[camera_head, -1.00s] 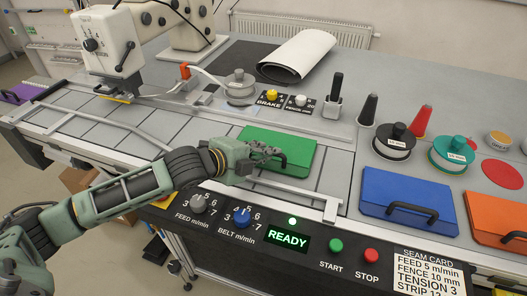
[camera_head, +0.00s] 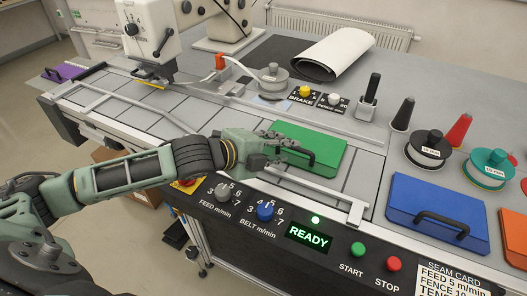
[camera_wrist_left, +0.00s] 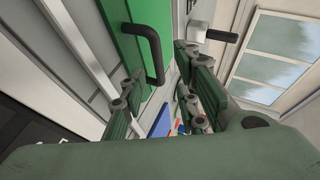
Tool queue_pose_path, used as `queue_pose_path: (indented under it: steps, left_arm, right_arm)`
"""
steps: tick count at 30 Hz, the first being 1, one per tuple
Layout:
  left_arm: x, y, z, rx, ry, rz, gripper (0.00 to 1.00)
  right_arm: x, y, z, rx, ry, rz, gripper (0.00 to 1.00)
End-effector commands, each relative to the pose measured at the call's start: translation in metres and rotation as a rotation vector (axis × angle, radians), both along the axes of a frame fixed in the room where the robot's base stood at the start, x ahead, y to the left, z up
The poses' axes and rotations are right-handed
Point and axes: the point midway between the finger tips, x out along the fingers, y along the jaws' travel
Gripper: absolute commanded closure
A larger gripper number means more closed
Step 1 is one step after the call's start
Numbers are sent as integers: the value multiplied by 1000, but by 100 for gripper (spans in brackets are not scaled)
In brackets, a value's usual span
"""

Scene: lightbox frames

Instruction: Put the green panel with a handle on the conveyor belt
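The green panel (camera_head: 322,140) lies flat at the right end of the grey segmented conveyor belt (camera_head: 165,125). Its black handle (camera_head: 301,154) faces the front. My left gripper (camera_head: 283,147) is just left of the handle, above the panel's left part. In the left wrist view the panel (camera_wrist_left: 125,18) and handle (camera_wrist_left: 151,48) are at the upper left. The left gripper's fingers (camera_wrist_left: 160,95) are spread with a gap between them. The handle is beside the nearer finger, and I cannot tell whether they touch. My right gripper is not in view.
A metal rail (camera_head: 315,188) runs along the belt's front edge. A blue panel (camera_head: 437,210) and an orange one (camera_head: 515,238) lie to the right, a purple one (camera_head: 73,72) far left. A sewing head (camera_head: 150,30) stands over the belt's back. The control panel (camera_head: 270,228) is in front.

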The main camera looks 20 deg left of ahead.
Motion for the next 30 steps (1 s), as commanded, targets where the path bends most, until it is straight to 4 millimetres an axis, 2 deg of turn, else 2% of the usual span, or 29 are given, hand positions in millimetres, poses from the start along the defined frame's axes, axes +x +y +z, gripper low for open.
queue_pose_path:
  steps: [1, 6, 12, 18, 30]
  left_arm:
    - [-10, 5, 2, 6, 0, -2, 71]
    - [-33, 17, 15, 6, 2, -2, 71]
    - [-50, 27, 25, 3, 1, 1, 71]
    - [-57, 29, 30, 0, 3, -2, 71]
    - [-58, 29, 31, -1, 1, -3, 71]
  right_arm:
    - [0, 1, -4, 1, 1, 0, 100]
    - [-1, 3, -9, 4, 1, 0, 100]
    - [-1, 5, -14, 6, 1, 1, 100]
    - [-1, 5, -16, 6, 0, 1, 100]
    - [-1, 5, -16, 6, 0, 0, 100]
